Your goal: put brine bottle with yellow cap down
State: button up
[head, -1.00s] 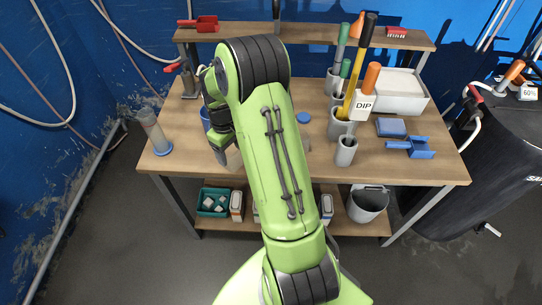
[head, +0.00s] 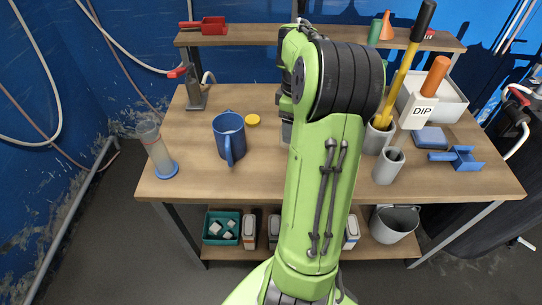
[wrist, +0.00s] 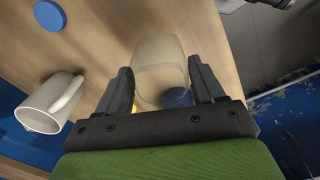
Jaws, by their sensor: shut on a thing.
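My gripper (wrist: 162,90) is shut on a pale, see-through vessel (wrist: 158,58) in the wrist view, which I take as the brine bottle. It sits between the two dark fingers, over the wooden table. I cannot tell whether its base touches the table. No yellow cap shows clearly on it. A yellow disc (head: 253,120) lies on the table beside the blue mug in the head view, and a bit of yellow shows by the left finger in the wrist view. In the head view my arm hides most of the gripper and the bottle.
A white mug (wrist: 50,104) and blue disc (wrist: 49,16) show in the wrist view.

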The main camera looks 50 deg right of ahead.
notch_tip(320, 180, down, 10)
jog(key=b, duration=0.4)
jog(key=shift+w, duration=0.15)
